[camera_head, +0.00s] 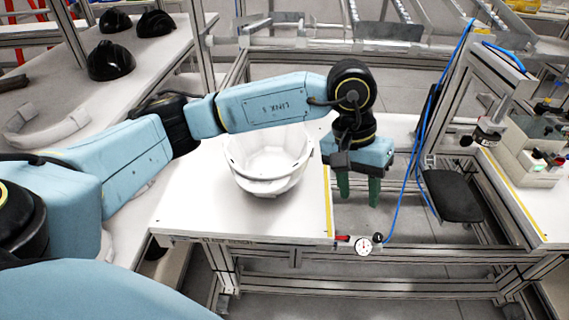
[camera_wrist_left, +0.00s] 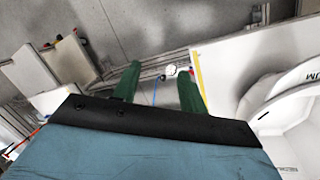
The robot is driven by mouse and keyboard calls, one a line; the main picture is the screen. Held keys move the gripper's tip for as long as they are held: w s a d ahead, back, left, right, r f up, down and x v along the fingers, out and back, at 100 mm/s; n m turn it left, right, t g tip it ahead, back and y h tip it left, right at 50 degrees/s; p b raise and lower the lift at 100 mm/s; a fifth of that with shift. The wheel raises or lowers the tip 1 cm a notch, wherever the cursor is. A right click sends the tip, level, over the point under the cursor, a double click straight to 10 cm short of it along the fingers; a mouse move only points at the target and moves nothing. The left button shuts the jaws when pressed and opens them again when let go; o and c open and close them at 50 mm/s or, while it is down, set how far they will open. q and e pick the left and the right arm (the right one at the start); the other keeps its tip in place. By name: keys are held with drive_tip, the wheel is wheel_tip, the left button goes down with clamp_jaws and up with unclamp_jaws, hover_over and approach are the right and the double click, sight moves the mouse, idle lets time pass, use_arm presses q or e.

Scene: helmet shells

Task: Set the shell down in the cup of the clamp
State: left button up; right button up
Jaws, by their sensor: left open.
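In the left wrist view the shell (camera_wrist_left: 292,105) shows in part at the right edge. My left gripper (camera_head: 358,203) points down just past the table's right edge, to the right of the shell and apart from it. Its green fingers are spread and empty, also in the left wrist view (camera_wrist_left: 160,72). I cannot make out a clamp cup for certain; the shell hides what is under it. My right gripper is not in view.
A small gauge (camera_head: 363,246) is at the table's front right corner. A blue hose (camera_head: 421,130) hangs right of my gripper, near a black seat-like pad (camera_head: 452,195). Black helmets (camera_head: 111,60) stand on the left table. A bench with bins (camera_head: 528,160) is at right.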

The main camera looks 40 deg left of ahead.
sight(297, 173)
use_arm(q)
drive_tip(key=w+a+r+m+t+y, duration=0.1)
drive_tip(key=w+a+r+y, duration=0.15)
drive_tip(key=a, duration=0.35)
drive_tip(key=w+a+r+y, duration=0.1)
drive_tip(key=a+y, duration=0.3)
drive_tip(key=a, duration=0.2)
drive_tip(key=x, duration=0.6)
drive_tip(key=shift+s+a+f+b, duration=0.1)
drive_tip(key=shift+a+f+b, duration=0.2)
drive_tip(key=shift+x, duration=3)
drive_tip(key=shift+d, duration=0.1)
drive_tip(key=shift+c, duration=0.2)
drive_tip(key=shift+w, duration=0.25)
clamp_jaws()
